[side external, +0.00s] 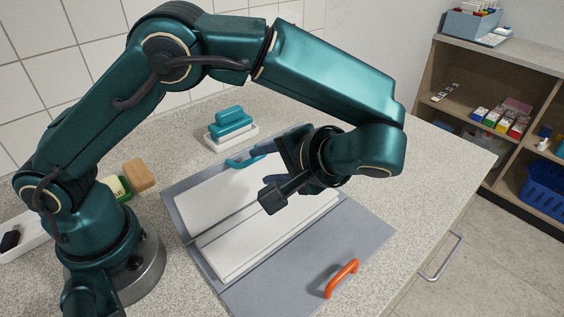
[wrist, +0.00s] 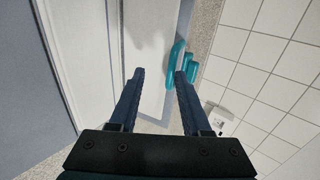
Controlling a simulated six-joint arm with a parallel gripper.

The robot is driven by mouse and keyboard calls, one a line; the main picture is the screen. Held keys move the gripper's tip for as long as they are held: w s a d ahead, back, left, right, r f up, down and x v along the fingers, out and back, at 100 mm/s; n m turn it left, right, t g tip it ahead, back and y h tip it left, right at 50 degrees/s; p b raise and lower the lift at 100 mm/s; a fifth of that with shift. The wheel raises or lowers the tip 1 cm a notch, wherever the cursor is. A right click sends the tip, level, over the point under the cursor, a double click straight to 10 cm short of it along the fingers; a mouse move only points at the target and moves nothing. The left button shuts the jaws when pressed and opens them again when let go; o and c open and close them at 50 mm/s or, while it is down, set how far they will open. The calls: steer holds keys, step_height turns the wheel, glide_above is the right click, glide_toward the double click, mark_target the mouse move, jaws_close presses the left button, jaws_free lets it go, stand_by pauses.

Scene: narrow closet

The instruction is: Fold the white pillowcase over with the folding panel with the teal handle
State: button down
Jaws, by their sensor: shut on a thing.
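The white pillowcase (side external: 215,199) lies across the grey folding board, one part on the far panel and a thicker, layered-looking part (side external: 262,236) on the middle. It also shows in the wrist view (wrist: 147,35). The folding panel (side external: 173,208) lies about flat, with its teal handle (side external: 240,162) at the far edge. My gripper and arm hide part of the panel and pillowcase.
A bare grey panel with an orange handle (side external: 341,279) lies at the front. A teal stack on a white base (side external: 231,130) stands behind the board. A brown block (side external: 139,174) and a green-and-yellow item are by my base. Counter at right is clear.

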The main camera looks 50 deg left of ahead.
steer(key=d+f, duration=0.2)
steer(key=shift+d+f, duration=0.2)
steer(key=shift+d, duration=0.15)
steer(key=shift+a, duration=0.1)
stand_by(0.8)
steer(key=c, duration=0.7)
jaws_free()
steer(key=shift+c, duration=1.1)
steer(key=shift+r, duration=0.2)
